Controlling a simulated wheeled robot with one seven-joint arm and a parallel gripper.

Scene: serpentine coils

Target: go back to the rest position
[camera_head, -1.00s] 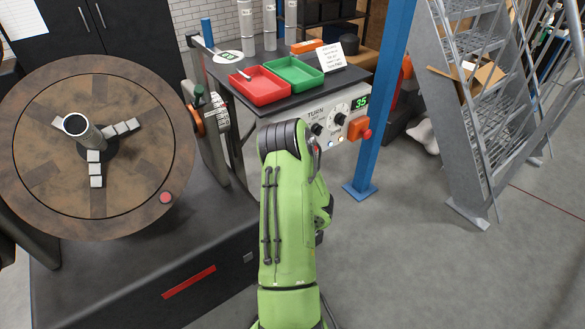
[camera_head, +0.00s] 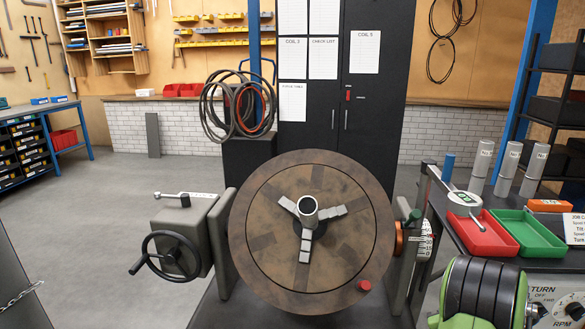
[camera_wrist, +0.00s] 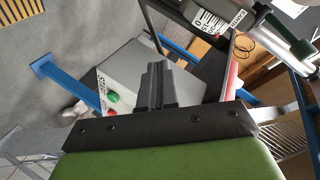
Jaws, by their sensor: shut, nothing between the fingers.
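My gripper (camera_wrist: 157,84) shows in the wrist view, with its two dark fingers together and nothing between them. It points toward a grey control box (camera_wrist: 130,70) with a green and a red button; I cannot tell how far off the box is. In the head view only a green and black part of my arm shows at the lower right, and the gripper is hidden from that view.
A round brown turntable (camera_head: 262,262) with three grey jaws (camera_head: 305,246) stands at the centre. A handwheel (camera_head: 168,256) is to its left. Red (camera_head: 482,238) and green (camera_head: 527,232) trays lie on the right bench. Grey floor is clear at left.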

